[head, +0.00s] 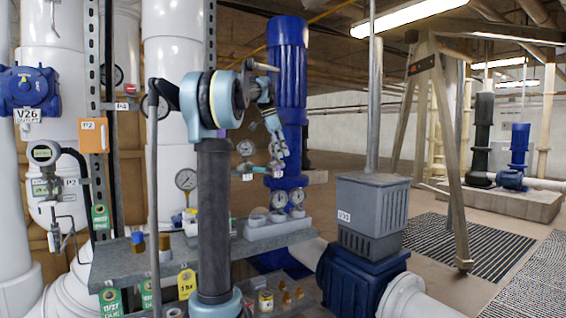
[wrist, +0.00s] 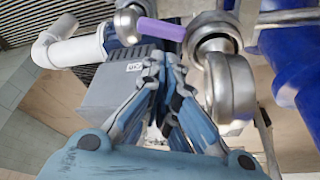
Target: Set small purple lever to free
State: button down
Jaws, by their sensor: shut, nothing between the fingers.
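The small purple lever (wrist: 162,30) shows in the wrist view, just above my fingertips in the picture. It lies nearly level there, between two round metal fittings. I cannot make it out in the head view, where my gripper (head: 280,160) is in front of the blue pump, among gauges and small fittings. My gripper (wrist: 164,70) is shut and empty, its fingers together and pointing toward the lever. A gap shows between the fingertips and the lever in the picture. I cannot tell whether they touch.
Metal fittings (wrist: 229,88) stand close to the right of my fingers. A tall blue pump (head: 287,65) is behind my gripper. A grey box (head: 372,205) stands to the right.

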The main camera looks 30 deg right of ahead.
jog(key=v, duration=0.7)
jog(key=shift+r, duration=0.3)
jog(key=shift+a, duration=0.15)
